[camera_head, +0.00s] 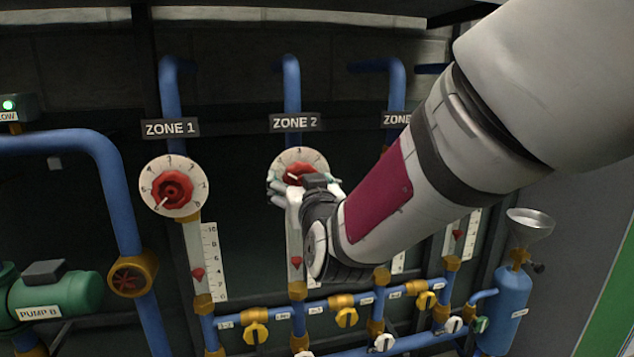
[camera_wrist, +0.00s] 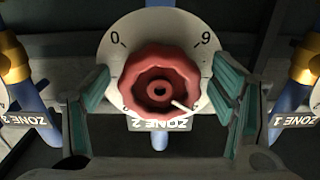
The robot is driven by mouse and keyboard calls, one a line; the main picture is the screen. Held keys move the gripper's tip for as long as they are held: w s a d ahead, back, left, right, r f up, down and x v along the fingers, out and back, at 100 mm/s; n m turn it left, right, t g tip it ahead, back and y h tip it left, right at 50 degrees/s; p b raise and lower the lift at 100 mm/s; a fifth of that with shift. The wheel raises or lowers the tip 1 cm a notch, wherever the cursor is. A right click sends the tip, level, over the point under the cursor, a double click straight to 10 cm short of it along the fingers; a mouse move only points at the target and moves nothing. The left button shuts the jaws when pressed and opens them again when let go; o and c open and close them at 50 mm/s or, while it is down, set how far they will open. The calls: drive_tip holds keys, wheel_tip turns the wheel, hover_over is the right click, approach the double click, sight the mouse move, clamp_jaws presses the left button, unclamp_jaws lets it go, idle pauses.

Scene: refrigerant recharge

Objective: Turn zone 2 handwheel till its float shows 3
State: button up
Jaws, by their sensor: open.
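The zone 2 handwheel (camera_head: 296,174) is a red scalloped knob with a white pointer on a round white dial, under the ZONE 2 sign (camera_head: 295,122). In the wrist view the handwheel (camera_wrist: 160,82) appears upside down, its pointer toward the lower right. My gripper (camera_head: 292,186) is open at the dial, its teal-lined fingers on either side of the handwheel; contact cannot be told. In the wrist view both fingers of my gripper (camera_wrist: 163,95) stand apart from the red rim. The zone 2 float (camera_head: 296,261) is a red marker low in its gauge; the scale is mostly hidden by my arm.
The zone 1 handwheel (camera_head: 172,190) and its gauge (camera_head: 211,262) stand to the left. Zone 3 is partly hidden behind my arm. Blue pipes with yellow valves (camera_head: 256,333) run below. A blue cylinder (camera_head: 507,300) with a funnel stands at right, a green pump (camera_head: 55,296) at left.

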drive_tip(key=shift+w, duration=0.1)
drive_tip(key=c, duration=1.2)
drive_tip(key=shift+m+b, duration=0.4)
drive_tip(key=shift+b, duration=0.1)
drive_tip(key=m+b, duration=0.2)
drive_tip(key=b, duration=0.1)
drive_tip(key=shift+f+m, duration=0.1)
drive_tip(key=shift+m, duration=0.3)
drive_tip(key=m+b, duration=0.3)
drive_tip(key=b, duration=0.1)
drive_tip(key=shift+a+m, duration=0.1)
drive_tip(key=shift+m, duration=0.3)
drive_tip(key=shift+m+b, duration=0.8)
drive_tip(key=shift+b, duration=0.1)
drive_tip(key=shift+r, duration=0.2)
